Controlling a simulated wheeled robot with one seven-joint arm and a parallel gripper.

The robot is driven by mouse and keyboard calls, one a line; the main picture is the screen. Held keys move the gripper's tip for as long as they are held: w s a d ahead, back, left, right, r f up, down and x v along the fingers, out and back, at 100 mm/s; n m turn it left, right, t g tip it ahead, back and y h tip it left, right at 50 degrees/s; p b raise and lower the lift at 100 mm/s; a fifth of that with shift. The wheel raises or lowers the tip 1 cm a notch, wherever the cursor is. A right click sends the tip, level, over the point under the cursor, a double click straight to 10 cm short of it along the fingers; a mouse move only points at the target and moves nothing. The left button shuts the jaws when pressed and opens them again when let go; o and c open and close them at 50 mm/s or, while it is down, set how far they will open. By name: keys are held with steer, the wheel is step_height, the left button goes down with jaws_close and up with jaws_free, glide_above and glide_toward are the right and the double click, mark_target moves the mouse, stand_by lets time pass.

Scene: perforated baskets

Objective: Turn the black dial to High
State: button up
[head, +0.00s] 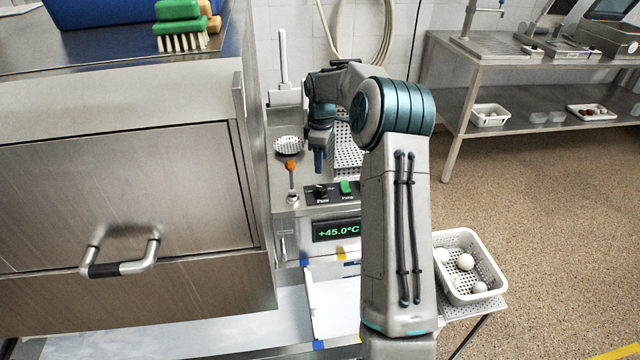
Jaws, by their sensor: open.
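The black dial (321,191) sits on a dark label strip on top of the steel machine, left of a green switch (346,187). Small lettering lies around the dial, but its setting is too small to read. My gripper (319,168) hangs fingers down just above and behind the dial, apart from it as far as I can see. It is open and holds nothing visible. The machine's display (338,230) below reads +45.0°C in green.
A lever with an orange knob (290,166) stands close left of my gripper. A perforated basket (349,160) is behind, partly hidden by my arm. A steel cabinet (120,200) fills the left. A white basket (470,238) with several white balls stands at right.

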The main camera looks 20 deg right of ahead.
mark_target(321, 187)
step_height(321, 187, down, 10)
steer(key=shift+r+p, duration=0.1)
steer(key=shift+p, duration=0.2)
steer(key=shift+c, duration=0.3)
steer(key=c, duration=0.9)
